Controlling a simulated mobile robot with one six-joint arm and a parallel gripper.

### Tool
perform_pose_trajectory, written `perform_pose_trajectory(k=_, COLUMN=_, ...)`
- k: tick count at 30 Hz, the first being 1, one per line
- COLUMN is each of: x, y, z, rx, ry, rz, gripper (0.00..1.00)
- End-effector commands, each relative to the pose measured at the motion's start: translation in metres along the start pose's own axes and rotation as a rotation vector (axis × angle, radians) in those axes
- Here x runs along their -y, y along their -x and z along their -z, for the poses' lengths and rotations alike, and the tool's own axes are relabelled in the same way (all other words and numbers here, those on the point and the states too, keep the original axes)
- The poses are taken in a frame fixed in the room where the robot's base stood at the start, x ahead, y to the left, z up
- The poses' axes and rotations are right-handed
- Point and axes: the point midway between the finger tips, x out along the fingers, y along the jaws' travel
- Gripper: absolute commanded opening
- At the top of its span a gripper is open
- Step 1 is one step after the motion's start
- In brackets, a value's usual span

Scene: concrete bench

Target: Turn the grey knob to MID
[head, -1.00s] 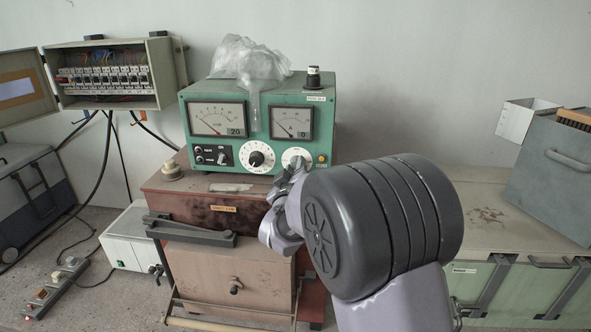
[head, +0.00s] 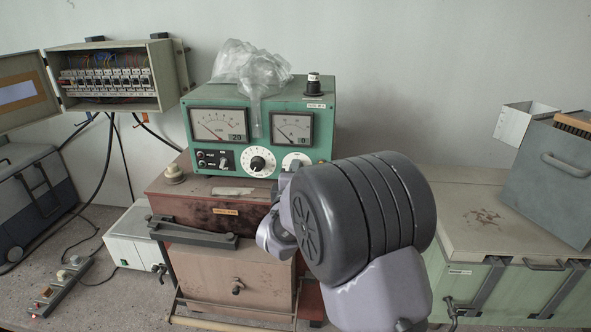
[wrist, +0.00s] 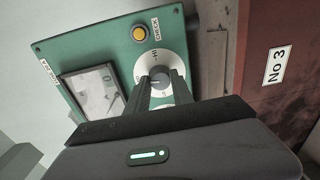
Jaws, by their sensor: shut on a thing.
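The grey knob (wrist: 160,76) sits on a white dial disc (wrist: 146,66) on the green instrument panel. In the wrist view my gripper (wrist: 159,86) has its two fingers shut on the knob, one on each side. A "HI" label shows on the disc beside the knob; the other marks are partly hidden by the fingers or too small to read, so I cannot tell the exact setting.
A yellow button (wrist: 138,33) and a needle meter (wrist: 92,90) are close to the knob. A second, black knob (head: 257,163) is left of it in the head view. The instrument (head: 262,110) stands on a reddish-brown box (head: 190,205), with a plastic bag (head: 250,68) on top.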

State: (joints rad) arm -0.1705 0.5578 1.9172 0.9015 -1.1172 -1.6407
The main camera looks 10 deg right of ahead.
Motion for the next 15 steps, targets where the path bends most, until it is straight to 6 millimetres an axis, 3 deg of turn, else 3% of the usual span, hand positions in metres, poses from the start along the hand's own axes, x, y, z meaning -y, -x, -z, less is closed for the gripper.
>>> perform_pose_trajectory(k=15, x=0.0002, y=0.0001, z=0.0003, rx=0.006, ry=0.172, rz=0.002, gripper=0.00)
